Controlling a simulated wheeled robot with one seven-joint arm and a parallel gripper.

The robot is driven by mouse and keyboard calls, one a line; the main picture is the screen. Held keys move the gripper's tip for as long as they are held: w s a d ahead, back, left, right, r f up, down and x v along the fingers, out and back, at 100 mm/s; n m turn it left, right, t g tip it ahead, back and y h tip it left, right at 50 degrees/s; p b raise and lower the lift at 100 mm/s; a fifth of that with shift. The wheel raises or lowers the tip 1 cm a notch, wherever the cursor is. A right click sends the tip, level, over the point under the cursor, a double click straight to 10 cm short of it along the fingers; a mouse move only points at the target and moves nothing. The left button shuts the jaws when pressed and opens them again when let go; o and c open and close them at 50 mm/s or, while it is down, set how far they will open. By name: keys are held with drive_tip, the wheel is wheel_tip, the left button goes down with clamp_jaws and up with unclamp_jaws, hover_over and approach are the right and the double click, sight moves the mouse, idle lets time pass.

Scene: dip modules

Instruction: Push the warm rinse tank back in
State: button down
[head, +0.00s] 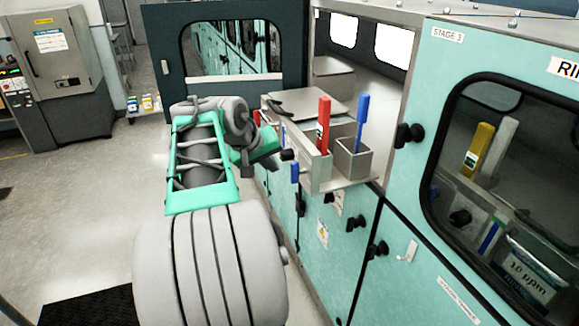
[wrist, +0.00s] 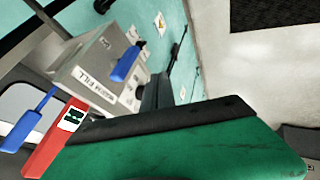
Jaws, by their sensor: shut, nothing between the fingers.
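The warm rinse tank (head: 317,172) is a grey metal box sticking out of the open bay of the teal cabinet row, at the centre right of the head view. In the wrist view the tank (wrist: 82,62) shows a white label, partly readable as "FILL", and a short blue grip (wrist: 127,62). My gripper (head: 287,155) is shut and empty, close to the tank's outer face. Whether it touches the tank I cannot tell. In the wrist view my green gripper body covers the lower part.
A dark windowed door (head: 225,60) stands open behind my arm. The closed stage 3 door (head: 440,60), with its window, is at the right. Black knobs (head: 355,222) project from the lower teal panels. The floor (head: 80,210) at the left is clear, with a grey machine (head: 55,75) beyond.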

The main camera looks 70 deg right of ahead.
drive_tip(key=s+d+f+p, duration=0.1)
drive_tip(key=s+d+f, duration=0.1)
drive_tip(key=d, duration=0.3)
drive_tip(key=shift+s+f, duration=0.4)
drive_tip(key=shift+s, duration=0.1)
